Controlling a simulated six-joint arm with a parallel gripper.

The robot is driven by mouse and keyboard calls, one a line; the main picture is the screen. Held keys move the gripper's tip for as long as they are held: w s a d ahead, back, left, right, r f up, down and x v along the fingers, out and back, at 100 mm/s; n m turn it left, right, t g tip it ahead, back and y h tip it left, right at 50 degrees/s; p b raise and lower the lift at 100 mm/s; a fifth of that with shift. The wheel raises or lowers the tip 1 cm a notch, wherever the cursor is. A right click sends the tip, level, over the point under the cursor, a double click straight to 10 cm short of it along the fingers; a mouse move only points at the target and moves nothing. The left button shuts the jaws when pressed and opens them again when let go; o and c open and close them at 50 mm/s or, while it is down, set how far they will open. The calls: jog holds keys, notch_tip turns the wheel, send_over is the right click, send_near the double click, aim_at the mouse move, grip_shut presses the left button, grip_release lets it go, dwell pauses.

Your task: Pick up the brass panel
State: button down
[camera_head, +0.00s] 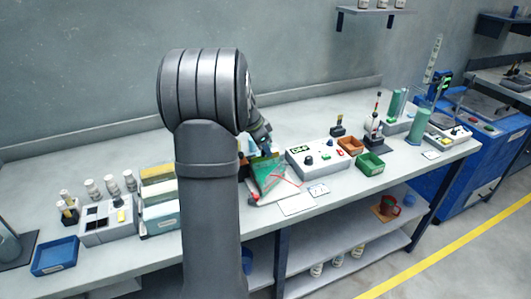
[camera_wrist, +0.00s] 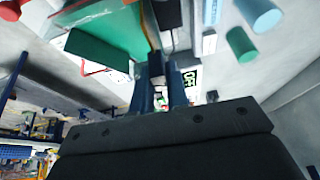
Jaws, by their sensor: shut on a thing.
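My gripper (camera_head: 262,140) is low over the middle of the bench, mostly behind my own arm in the head view. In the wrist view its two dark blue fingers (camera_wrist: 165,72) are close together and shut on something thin. A narrow tan strip (camera_wrist: 149,24) runs up from the fingertips; it looks like the brass panel seen nearly edge-on, but its face does not show. A green panel (camera_wrist: 112,36) lies beside it on the left. In the head view the green panel (camera_head: 268,175) leans or lies below my gripper, and I cannot make out the brass panel there.
A grey control box (camera_head: 318,158) stands right of my gripper, with a green bin (camera_head: 370,163) and a brown bin (camera_head: 350,145) beyond. Left of my arm are stacked boxes (camera_head: 160,205) and a blue tray (camera_head: 54,256). The bench front is fairly clear.

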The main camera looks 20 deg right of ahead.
notch_tip(320, 180, up, 6)
jog(key=s+f, duration=0.1)
jog(key=s, duration=1.3)
jog(key=shift+s+r, duration=0.15)
jog(key=shift+r, duration=0.05)
jog(key=shift+r, duration=0.1)
jog(key=shift+r, duration=0.65)
